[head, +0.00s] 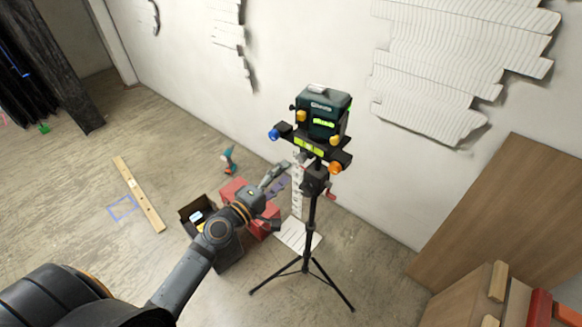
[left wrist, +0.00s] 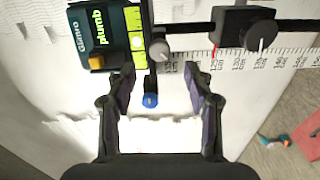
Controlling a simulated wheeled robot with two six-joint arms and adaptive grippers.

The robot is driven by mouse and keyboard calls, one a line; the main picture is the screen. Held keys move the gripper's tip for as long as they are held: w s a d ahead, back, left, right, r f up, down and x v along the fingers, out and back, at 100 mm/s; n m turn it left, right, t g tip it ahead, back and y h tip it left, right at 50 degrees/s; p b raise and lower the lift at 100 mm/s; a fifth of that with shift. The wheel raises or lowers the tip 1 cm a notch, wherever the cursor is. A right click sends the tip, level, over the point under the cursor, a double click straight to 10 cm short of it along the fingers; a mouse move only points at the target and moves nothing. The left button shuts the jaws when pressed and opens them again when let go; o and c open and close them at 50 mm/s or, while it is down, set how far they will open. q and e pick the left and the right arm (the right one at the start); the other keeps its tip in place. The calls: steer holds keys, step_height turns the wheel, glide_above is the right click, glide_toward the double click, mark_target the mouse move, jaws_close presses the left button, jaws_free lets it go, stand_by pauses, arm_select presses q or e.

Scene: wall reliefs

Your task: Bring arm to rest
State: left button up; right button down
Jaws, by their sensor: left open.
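My left arm reaches in from the bottom left of the head view. Its left gripper (head: 279,199) is beside the tripod (head: 311,225), on its left and below the dark green laser level (head: 322,113). In the left wrist view, the left gripper (left wrist: 161,72) is open, with nothing between its fingers. The laser level (left wrist: 100,35), a blue knob (left wrist: 151,100) and a white measuring staff (left wrist: 265,62) lie beyond the fingertips. Whether a fingertip touches the stand cannot be told. My right gripper is not in view.
A red box (head: 232,189) and a dark open box (head: 193,212) stand on the floor behind my arm. A wooden plank (head: 138,193) lies to the left. Wooden boards (head: 500,215) lean at the right. White reliefs (head: 455,70) hang on the wall. The left floor is mostly clear.

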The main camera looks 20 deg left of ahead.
arm_select(q)
steer(key=shift+s, duration=0.25)
